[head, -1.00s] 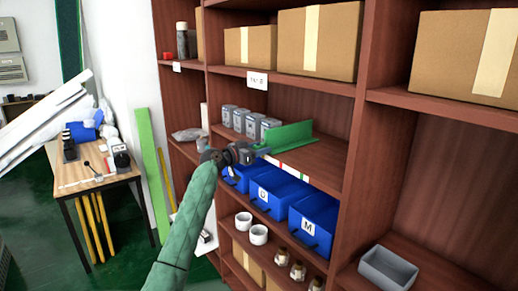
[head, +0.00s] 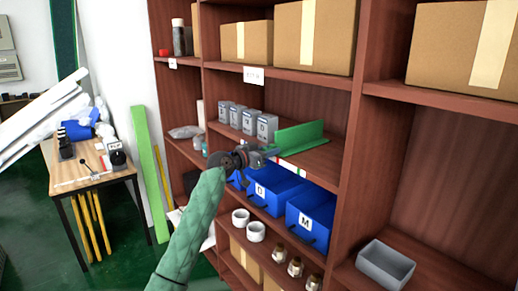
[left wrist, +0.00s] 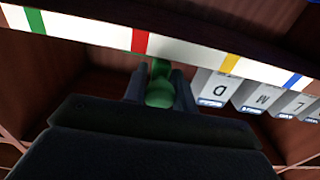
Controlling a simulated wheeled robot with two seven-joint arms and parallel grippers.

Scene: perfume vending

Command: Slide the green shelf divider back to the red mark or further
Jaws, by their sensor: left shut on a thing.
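The green divider (head: 302,136) stands upright on the middle shelf, right of the grey boxes. My left gripper (head: 266,151) is shut on its front end at the shelf edge. In the left wrist view, the divider's green end (left wrist: 159,92) sits between the fingers of my left gripper (left wrist: 160,88). The red mark (left wrist: 140,40) is on the white edge strip, close beside the divider and slightly left of it in that view. The gripper body hides part of the divider. My right gripper is not in view.
Several grey lettered boxes (head: 247,121) stand left of the divider. The shelf right of it is clear up to the upright (head: 350,150). Blue bins (head: 275,188) sit on the shelf below. Cardboard boxes (head: 315,38) stand above. Green (left wrist: 35,20) and yellow (left wrist: 230,64) marks flank the red one.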

